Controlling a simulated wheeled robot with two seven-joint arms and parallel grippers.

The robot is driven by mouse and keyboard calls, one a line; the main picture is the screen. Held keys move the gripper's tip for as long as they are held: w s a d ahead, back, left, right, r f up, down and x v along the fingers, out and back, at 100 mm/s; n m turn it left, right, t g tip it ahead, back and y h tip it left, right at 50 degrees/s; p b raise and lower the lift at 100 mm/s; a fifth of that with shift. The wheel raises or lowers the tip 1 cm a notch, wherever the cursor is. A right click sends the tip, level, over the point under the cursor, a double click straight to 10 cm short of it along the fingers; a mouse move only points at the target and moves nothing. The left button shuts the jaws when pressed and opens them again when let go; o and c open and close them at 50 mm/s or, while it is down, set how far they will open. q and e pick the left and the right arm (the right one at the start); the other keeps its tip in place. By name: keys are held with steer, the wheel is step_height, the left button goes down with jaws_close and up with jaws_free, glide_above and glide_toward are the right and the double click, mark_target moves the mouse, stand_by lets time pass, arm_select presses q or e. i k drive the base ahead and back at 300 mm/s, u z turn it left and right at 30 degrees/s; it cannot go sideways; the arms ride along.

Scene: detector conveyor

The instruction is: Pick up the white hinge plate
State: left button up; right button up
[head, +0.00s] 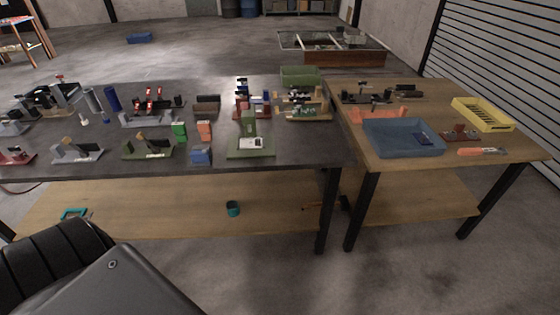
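A small white plate-like piece (251,143) lies on the base of a green fixture (248,154) near the front edge of the dark table. It is too small for me to tell whether it is the white hinge plate. Another small white piece (84,122) is near the blue cylinders at the left. Neither of my grippers shows in the head view. A large dark part at the lower left looks like my own arm or body.
Several fixtures crowd the dark table (335,152). The wooden table (450,160) at right holds a blue tray (376,149), a yellow crate (469,117) and an orange-handled tool (483,151). A teal cup (233,209) stands on the lower shelf (180,215).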

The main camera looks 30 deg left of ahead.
mark_target(251, 142)
steer(key=z, duration=0.05)
steer(key=k, duration=0.4)
steer(key=z, duration=0.85)
steer(key=i, duration=1.15)
steer(key=u, duration=0.35)
steer(key=i, duration=0.7)
steer(key=u, duration=1.2)
steer(key=i, duration=0.55)
steer(key=u, duration=0.55)
